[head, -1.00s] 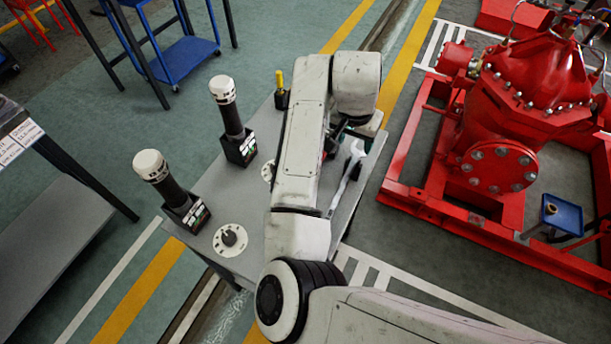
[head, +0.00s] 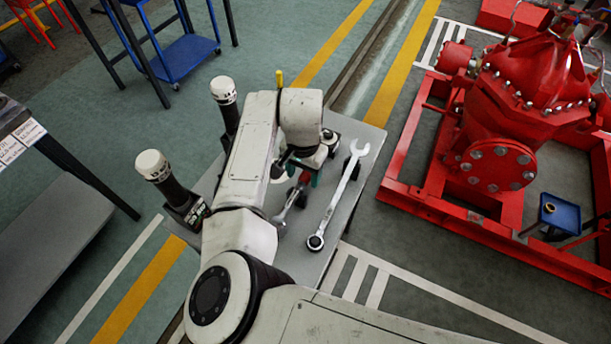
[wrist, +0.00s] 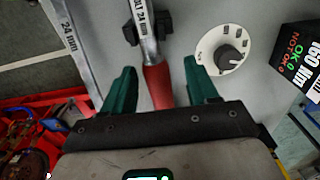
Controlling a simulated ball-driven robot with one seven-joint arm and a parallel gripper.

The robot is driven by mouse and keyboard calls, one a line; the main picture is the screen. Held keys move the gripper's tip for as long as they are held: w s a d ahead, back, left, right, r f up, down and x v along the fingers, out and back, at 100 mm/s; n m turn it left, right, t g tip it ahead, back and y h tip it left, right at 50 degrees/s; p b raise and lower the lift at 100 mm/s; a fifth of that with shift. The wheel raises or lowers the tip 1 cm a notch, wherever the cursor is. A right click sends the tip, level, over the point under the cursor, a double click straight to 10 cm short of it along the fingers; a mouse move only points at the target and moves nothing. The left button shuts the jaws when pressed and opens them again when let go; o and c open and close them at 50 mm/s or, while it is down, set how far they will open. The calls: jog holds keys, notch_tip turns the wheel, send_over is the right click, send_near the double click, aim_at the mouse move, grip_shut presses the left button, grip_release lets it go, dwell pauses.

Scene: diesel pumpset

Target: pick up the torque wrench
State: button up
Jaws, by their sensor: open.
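My gripper (wrist: 159,68) is open, with a finger on each side of the red handle and visible gaps. Whether the fingers are down at handle height I cannot tell. In the head view, my gripper (head: 303,172) hangs over the table and partly hides the torque wrench (head: 288,206).
A silver combination wrench (head: 336,198) lies close by on the right of the grey table (head: 300,258). A white dial (wrist: 220,50) is close to the right finger. Two upright black testers with white caps (head: 152,165) (head: 223,90) stand at left. A red pump (head: 520,100) stands right.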

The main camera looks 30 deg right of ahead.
aim_at(305, 181)
jog(key=f, duration=0.4)
jog(key=shift+d, duration=0.2)
jog(key=shift+c, duration=0.2)
grip_shut()
jog(key=shift+r, duration=0.1)
